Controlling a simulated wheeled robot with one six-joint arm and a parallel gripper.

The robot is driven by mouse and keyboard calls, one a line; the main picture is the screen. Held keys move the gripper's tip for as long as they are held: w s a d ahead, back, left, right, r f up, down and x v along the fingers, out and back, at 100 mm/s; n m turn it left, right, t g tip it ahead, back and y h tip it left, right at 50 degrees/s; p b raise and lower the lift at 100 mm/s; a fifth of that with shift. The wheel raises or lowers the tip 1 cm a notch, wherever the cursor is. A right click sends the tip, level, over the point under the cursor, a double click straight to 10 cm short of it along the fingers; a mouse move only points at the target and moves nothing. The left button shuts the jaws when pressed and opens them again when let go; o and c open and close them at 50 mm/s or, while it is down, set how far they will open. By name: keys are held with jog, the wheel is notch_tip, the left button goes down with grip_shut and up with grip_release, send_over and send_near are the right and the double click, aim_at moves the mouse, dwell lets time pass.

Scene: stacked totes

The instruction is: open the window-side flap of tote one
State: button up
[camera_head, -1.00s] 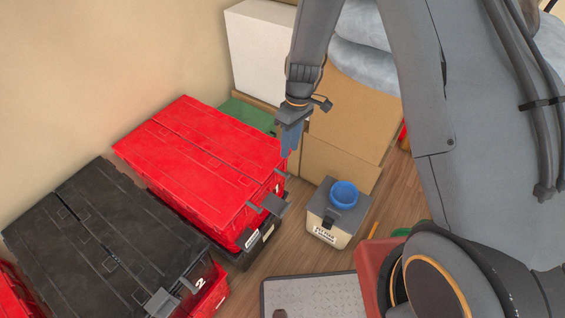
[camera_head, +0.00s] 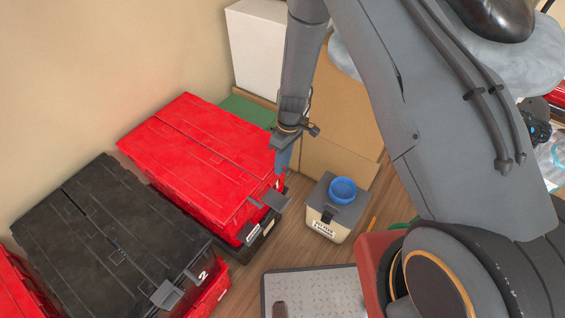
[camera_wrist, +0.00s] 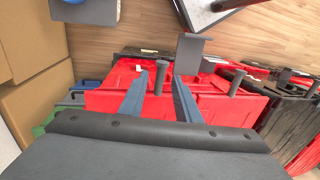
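The red-lidded tote (camera_head: 200,150) stands at the centre left in the head view, with its two lid flaps lying shut along a lengthwise seam. I cannot read its number. A grey tab (camera_head: 275,200) sticks out at its near right corner. My gripper (camera_head: 283,158) is beside the tote's right end, at about lid height, pointing down. In the wrist view its two blue fingers (camera_wrist: 158,85) are apart with nothing held between them. The red tote (camera_wrist: 105,99) lies beyond them, and a grey peg (camera_wrist: 161,76) shows between the fingertips. Contact cannot be told.
A black-lidded tote (camera_head: 100,235) marked 2 stands nearer on the left. A cream box with a blue top (camera_head: 343,190) stands on the floor to the right. Cardboard boxes (camera_head: 345,110) rise behind my gripper. Some wooden floor (camera_head: 290,235) is clear between.

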grip_shut()
